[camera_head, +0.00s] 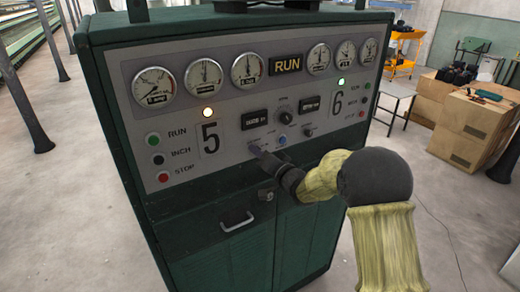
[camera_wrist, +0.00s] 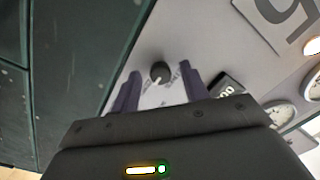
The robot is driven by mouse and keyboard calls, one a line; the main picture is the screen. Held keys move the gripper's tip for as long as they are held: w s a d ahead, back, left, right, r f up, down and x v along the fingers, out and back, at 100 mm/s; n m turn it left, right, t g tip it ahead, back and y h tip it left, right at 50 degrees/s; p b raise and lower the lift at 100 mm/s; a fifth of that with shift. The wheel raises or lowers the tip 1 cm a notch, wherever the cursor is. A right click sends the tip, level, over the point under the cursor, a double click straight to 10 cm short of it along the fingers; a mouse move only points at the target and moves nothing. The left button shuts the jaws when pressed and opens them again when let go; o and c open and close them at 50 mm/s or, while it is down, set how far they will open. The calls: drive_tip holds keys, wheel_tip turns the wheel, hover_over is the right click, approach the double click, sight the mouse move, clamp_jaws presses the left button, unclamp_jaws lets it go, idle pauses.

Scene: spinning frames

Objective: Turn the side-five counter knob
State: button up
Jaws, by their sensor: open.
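The side-five counter knob (camera_wrist: 160,72) is small, round and dark with a pale pointer mark. In the wrist view it shows beyond and between the two fingertips of my gripper (camera_wrist: 161,78). The fingers are open, one on each side of it; I cannot tell whether they touch it. In the head view my gripper (camera_head: 262,155) reaches the panel below the side-five counter (camera_head: 254,119) and hides the knob. That counter also shows partly in the wrist view (camera_wrist: 227,86), behind my right finger.
The side-six knob (camera_head: 308,131) sits farther right. A drawer handle (camera_head: 237,222) sticks out below. Cardboard boxes (camera_head: 470,130) stand well to the right.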

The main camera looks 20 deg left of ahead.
drive_tip(key=shift+a, duration=0.1)
drive_tip(key=shift+w, duration=0.1)
drive_tip(key=c, duration=0.9)
drive_tip(key=shift+a, duration=0.1)
drive_tip(key=shift+c, duration=0.4)
clamp_jaws()
drive_tip(key=shift+b, duration=0.3)
